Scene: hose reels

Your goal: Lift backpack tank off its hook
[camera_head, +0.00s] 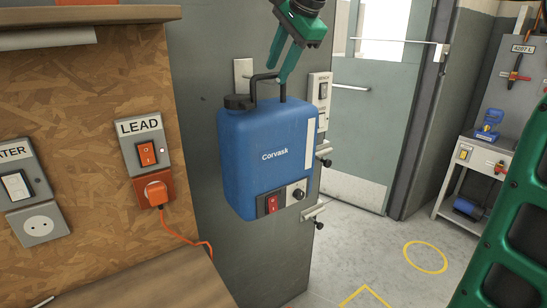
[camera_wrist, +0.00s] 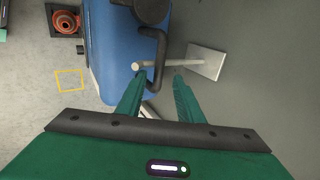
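The backpack tank (camera_head: 265,155) is a blue canister marked "Corvask", with a black cap and a red switch. It hangs upright against a grey panel and also shows in the wrist view (camera_wrist: 110,50). Its black handle (camera_head: 265,77) shows in the wrist view (camera_wrist: 160,45) crossing the pale hook peg (camera_wrist: 170,64). The hook's plate (camera_head: 243,76) is behind the handle. My gripper (camera_head: 278,72) is at the right part of the handle. In the wrist view its green fingers (camera_wrist: 160,80) are apart, with the handle's lower part between them; contact cannot be told.
An orange plug (camera_head: 156,193) with a cord sits in the LEAD socket at left, above a wooden bench (camera_head: 150,285). Switches and pegs stick out from the panel's right edge (camera_head: 320,158). Floor with yellow markings (camera_head: 425,257) is open at right, before a door and a cart (camera_head: 475,175).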

